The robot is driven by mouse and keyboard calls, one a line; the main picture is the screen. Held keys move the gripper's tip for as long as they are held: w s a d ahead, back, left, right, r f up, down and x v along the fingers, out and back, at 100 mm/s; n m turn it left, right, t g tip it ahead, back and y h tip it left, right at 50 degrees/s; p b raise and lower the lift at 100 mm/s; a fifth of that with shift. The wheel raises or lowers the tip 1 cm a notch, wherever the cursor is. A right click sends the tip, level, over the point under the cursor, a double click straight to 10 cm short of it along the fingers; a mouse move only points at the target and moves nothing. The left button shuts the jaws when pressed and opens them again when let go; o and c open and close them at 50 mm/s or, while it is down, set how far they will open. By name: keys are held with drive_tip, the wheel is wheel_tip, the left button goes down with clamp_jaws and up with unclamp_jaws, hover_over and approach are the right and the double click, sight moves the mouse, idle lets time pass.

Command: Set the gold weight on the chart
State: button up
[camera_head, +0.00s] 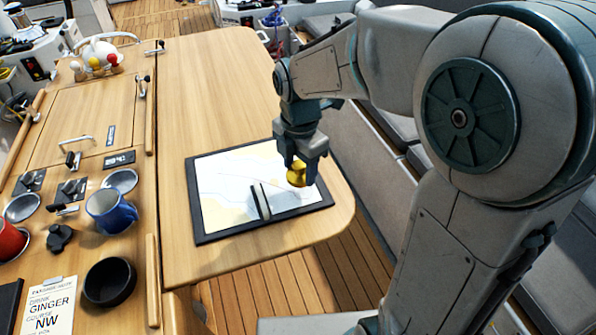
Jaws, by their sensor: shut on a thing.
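The chart (223,189) lies on a dark-edged board on the wooden table, with a dark and pale bar (261,201) lying across it. My gripper (299,170) points down over the right part of the chart and is shut on the gold weight (297,176). The weight is small, rounded and shiny yellow, and its upper part is hidden between the fingers. I cannot tell whether its underside touches the chart.
A blue mug (110,211), a black bowl (110,282) and a red mug (12,241) stand on the left side. A raised wooden rail (152,280) lies between them and the table. Bare table (215,90) extends behind the chart. Grey bench seats (370,170) run along the right.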

sight(299, 179)
drive_tip(key=shift+f, duration=1.95)
drive_tip(key=shift+f, duration=0.1)
